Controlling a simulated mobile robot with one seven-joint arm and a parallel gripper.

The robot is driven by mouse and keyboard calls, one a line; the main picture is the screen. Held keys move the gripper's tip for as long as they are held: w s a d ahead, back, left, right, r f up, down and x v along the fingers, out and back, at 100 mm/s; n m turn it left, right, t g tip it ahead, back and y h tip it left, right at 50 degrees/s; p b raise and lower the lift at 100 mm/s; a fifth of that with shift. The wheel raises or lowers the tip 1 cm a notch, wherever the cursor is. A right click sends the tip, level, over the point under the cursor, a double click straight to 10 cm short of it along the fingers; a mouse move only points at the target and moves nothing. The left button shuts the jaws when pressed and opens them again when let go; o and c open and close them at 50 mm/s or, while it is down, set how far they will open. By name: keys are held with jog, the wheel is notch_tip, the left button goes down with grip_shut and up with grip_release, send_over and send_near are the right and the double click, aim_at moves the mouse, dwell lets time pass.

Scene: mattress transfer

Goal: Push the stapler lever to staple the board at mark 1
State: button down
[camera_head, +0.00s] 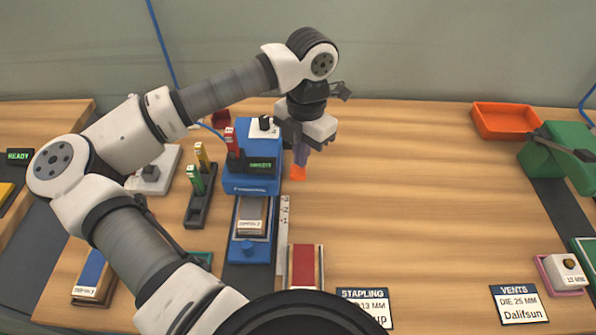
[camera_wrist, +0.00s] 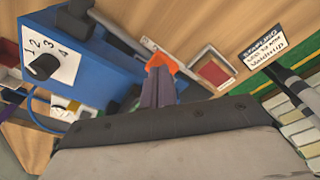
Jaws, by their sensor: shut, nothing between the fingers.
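The blue stapler (camera_head: 250,182) stands left of centre on the wooden bench, with a small display on its front. Its orange lever (camera_head: 298,173) sticks out at the right side; it also shows in the wrist view (camera_wrist: 161,62). My gripper (camera_head: 301,161) is shut and empty, pointing down right at the lever. In the wrist view the fingertips (camera_wrist: 158,70) overlap the orange lever; I cannot tell if they touch it. A board (camera_head: 252,213) with a label lies on the blue carriage (camera_head: 249,250) in front of the stapler. A numbered scale strip (camera_head: 283,215) runs beside it.
A numbered dial (camera_wrist: 42,66) sits on the stapler's top. A rack of coloured sticks (camera_head: 200,200) stands to its left. A red board in a holder (camera_head: 304,265) and a stapling sign (camera_head: 362,306) lie in front. The bench centre right is clear; an orange tray (camera_head: 505,122) is farther right.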

jog(key=shift+f, duration=0.3)
notch_tip(320, 180, down, 5)
jog(key=b, duration=0.5)
jog(key=shift+r, duration=0.3)
jog(key=shift+w+d+r+b, duration=0.15)
jog(key=shift+w+d+r, duration=0.1)
jog(key=shift+w+d, duration=0.3)
jog(key=shift+w+d+r+b, duration=0.15)
jog(key=shift+w+d+r, duration=0.1)
jog(key=shift+w+d, duration=0.25)
jog(key=shift+w+a+r, duration=0.1)
